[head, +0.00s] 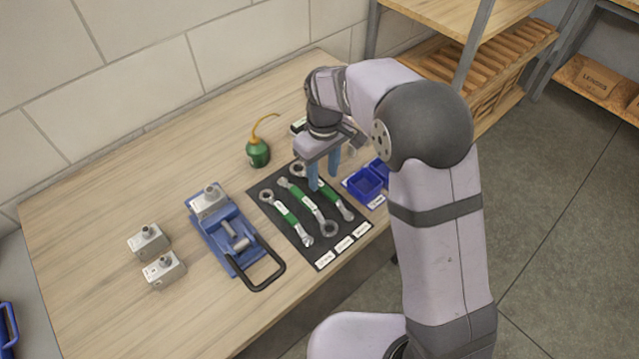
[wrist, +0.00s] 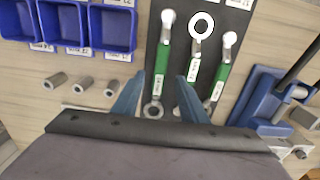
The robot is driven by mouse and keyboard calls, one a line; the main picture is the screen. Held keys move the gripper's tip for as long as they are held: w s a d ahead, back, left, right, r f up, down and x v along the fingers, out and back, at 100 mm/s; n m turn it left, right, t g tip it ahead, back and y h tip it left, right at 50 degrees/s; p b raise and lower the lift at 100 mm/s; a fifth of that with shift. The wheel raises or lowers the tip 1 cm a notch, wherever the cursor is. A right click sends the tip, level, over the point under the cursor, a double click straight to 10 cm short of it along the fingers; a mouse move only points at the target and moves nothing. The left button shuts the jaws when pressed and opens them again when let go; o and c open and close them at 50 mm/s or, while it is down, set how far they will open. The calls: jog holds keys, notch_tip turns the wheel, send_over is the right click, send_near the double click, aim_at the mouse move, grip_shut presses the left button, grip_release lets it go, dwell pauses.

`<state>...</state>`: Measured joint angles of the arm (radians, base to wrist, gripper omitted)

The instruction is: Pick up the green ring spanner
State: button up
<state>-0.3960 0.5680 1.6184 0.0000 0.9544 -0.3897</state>
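Three spanners with green grips lie side by side on a dark mat (head: 262,213). In the head view they are the left spanner (head: 285,214), middle spanner (head: 307,202) and right spanner (head: 328,193). All three seem to have a ring at one end, so I cannot tell which is the ring spanner. My gripper (head: 323,181) is open above the right spanner, which its fingers partly cover. In the wrist view that spanner (wrist: 162,62) is the leftmost, running between the open fingertips (wrist: 161,80). No contact shows. The middle spanner (wrist: 193,74) lies just beside the right-hand finger.
Blue bins (head: 364,185) stand right of the mat, with several small metal cylinders (wrist: 82,84) nearby in the wrist view. A blue fixture (head: 228,240) with a black handle stands left of the mat. A green oil can (head: 258,154) stands behind. Two grey blocks (head: 148,241) lie far left.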

aim_at(323, 187)
jog(key=shift+f+p, duration=0.55)
jog(key=shift+f, duration=1.3)
grip_shut()
jog(key=shift+r, duration=0.15)
jog(key=shift+r, duration=0.35)
notch_tip(323, 187, up, 9)
jog(key=b, duration=0.2)
jog(key=c, duration=0.6)
grip_release()
jog(key=shift+c, duration=0.2)
grip_shut()
